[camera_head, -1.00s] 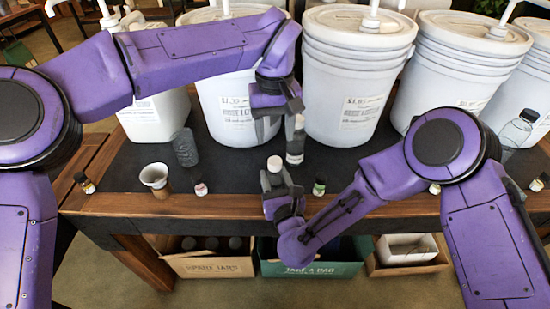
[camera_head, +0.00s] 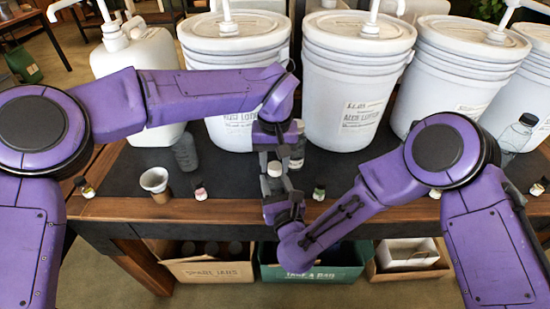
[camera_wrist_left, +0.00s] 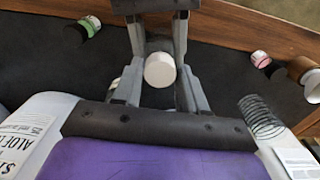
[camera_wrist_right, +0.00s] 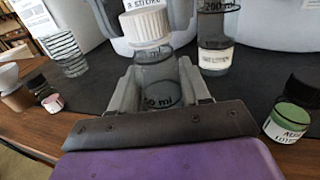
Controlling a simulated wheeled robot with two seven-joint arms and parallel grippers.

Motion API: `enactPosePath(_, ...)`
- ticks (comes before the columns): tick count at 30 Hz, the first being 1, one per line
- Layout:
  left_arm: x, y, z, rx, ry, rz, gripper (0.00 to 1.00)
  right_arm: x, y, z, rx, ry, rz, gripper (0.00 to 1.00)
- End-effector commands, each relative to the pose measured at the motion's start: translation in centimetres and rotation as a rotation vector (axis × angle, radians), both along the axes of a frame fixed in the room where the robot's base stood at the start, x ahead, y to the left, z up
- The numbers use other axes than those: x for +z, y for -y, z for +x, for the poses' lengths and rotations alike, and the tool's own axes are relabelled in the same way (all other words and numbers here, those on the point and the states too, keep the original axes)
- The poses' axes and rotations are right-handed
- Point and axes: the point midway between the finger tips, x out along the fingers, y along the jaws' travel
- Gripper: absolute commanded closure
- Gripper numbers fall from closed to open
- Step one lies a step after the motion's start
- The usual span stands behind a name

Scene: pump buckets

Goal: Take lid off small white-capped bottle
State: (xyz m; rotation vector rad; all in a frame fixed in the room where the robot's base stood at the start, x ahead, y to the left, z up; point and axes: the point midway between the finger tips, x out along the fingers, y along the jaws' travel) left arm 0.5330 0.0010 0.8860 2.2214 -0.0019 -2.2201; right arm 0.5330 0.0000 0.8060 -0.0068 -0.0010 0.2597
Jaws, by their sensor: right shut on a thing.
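The small clear bottle (camera_wrist_right: 160,82) with a ribbed white cap (camera_wrist_right: 147,26) stands upright in my right gripper (camera_wrist_right: 155,92), which is shut on its body. The cap also shows in the head view (camera_head: 274,169) and in the left wrist view (camera_wrist_left: 160,70). My left gripper (camera_wrist_left: 160,85) is open, with one finger on each side of the cap and visible gaps between. The bottle's body is mostly hidden under the cap in the left wrist view.
A taller clear bottle (camera_head: 298,150) stands just behind the grippers. Large white pump buckets (camera_head: 350,90) line the back.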

Motion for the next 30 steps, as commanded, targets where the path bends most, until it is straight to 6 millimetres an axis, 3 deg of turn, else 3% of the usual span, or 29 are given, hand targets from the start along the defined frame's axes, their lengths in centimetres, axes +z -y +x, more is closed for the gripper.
enactPosePath(1,0.01,0.01,0.00,0.000,0.000,0.000,0.77,0.01,0.00,0.00,0.000,0.000,0.000,1.00)
enactPosePath(3,0.01,0.01,0.00,0.000,0.000,0.000,0.99,0.01,0.00,0.00,0.000,0.000,0.000,1.00)
enactPosePath(10,0.02,0.01,0.00,0.032,0.000,0.000,1.00,0.01,0.01,0.01,0.000,0.000,0.000,1.00)
enactPosePath(13,-0.01,0.01,0.00,0.183,-0.002,-0.001,1.00,0.01,0.01,0.01,0.000,0.000,0.000,1.00)
enactPosePath(30,0.16,-0.01,-0.01,1.923,-0.010,-0.003,1.00,0.01,-0.02,-0.01,0.000,0.000,0.000,1.00)
